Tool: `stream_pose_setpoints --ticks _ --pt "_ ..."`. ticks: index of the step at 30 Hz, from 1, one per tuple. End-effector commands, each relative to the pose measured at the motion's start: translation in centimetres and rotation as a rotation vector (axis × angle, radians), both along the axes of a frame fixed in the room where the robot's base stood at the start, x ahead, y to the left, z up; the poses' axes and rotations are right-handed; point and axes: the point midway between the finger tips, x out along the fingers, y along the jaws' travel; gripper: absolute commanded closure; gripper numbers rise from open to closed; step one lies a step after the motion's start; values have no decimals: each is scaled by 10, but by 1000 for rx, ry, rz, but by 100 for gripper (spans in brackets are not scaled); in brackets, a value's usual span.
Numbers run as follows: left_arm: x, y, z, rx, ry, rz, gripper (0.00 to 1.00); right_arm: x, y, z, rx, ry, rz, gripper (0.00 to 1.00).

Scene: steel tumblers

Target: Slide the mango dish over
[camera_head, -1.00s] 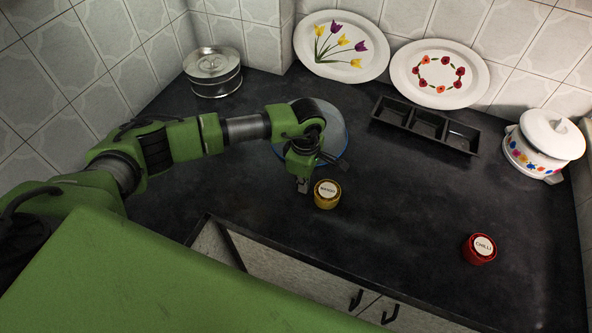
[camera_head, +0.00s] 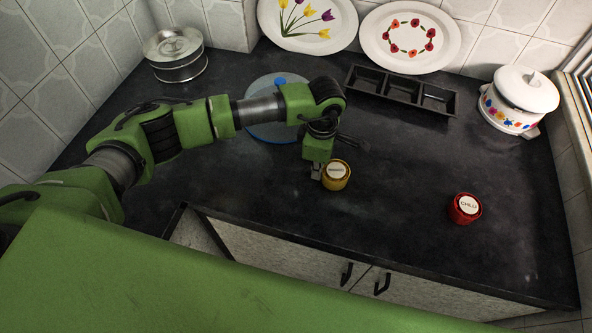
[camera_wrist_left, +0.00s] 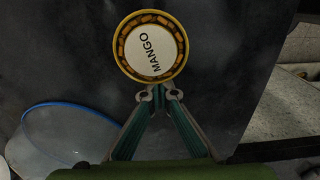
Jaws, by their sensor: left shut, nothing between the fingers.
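The mango dish (camera_head: 336,175) is a small round yellow dish with a white label reading MANGO. It stands on the dark counter, and it also shows from above in the left wrist view (camera_wrist_left: 150,47). My left gripper (camera_head: 316,173) is shut and empty, low at the left side of the dish. In the left wrist view its closed fingertips (camera_wrist_left: 158,93) are at the dish's rim, seemingly touching it. A red dish labelled CHILLI (camera_head: 465,208) stands to the right. My right gripper is not in view.
A black three-part tray (camera_head: 402,91) and a flowered white pot (camera_head: 519,101) stand behind. A blue-rimmed round dish (camera_head: 270,132) is partly hidden behind my arm. A steel tin (camera_head: 176,55) stands back left. The counter between the mango and chilli dishes is clear.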

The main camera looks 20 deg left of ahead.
Motion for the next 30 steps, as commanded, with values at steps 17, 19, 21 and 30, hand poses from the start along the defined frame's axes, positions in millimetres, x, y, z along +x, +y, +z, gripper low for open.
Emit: stream_pose_setpoints --ticks 17,19,21,30 --pt "-3 -92 -1 0 -2 0 100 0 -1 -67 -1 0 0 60" --pt "-3 -93 0 1 -1 1 100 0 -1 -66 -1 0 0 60" --pt "-4 -93 1 1 -1 1 100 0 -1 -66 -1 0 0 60" --pt "-3 -91 0 1 -1 1 100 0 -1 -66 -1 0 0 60"
